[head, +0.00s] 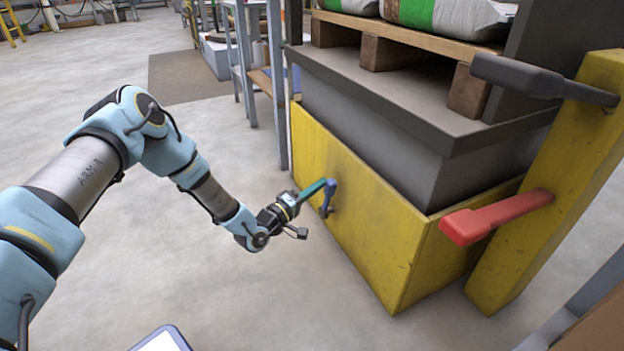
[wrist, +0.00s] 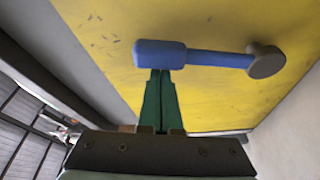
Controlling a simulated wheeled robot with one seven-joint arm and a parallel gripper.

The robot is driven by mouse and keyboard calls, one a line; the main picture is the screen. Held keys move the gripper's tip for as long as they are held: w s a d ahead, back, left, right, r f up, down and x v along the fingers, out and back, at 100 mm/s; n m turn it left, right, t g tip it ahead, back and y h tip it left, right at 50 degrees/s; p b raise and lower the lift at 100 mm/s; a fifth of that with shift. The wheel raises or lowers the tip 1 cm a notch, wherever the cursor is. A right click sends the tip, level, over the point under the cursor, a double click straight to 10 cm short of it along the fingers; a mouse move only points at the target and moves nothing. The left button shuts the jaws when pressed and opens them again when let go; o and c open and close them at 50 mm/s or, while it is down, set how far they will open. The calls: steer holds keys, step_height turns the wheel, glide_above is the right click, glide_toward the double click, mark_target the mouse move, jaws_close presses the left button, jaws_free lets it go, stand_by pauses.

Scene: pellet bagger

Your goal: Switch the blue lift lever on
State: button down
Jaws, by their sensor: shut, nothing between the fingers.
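The blue lift lever (head: 329,193) is on the yellow side panel of the lift table, and its handle stands roughly upright in the head view. In the wrist view the blue lever (wrist: 215,58) runs sideways from a grey round pivot at right to a thicker grip at left. My gripper (head: 328,184) has green fingers, shut with nothing between them. In the wrist view the fingertips (wrist: 160,74) meet at the lever's thick grip end, overlapping its lower edge. I cannot tell for certain whether they touch it.
A red lever (head: 495,217) and a dark grey lever (head: 540,80) stick out from a yellow post (head: 560,180) at right. A wooden pallet (head: 410,45) with bags rests on the grey lift platform. A metal-legged table stands behind. The floor at left is open.

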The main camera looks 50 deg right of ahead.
mark_target(327, 191)
steer(key=s+m, duration=0.2)
steer(key=a+f+m, duration=0.1)
steer(key=shift+s+g+h, duration=0.4)
steer(key=shift+s+a+f, duration=0.2)
steer(key=shift+s+a, duration=0.05)
steer(key=shift+s, duration=0.3)
steer(key=shift+s+f, duration=0.1)
steer(key=shift+s, duration=0.05)
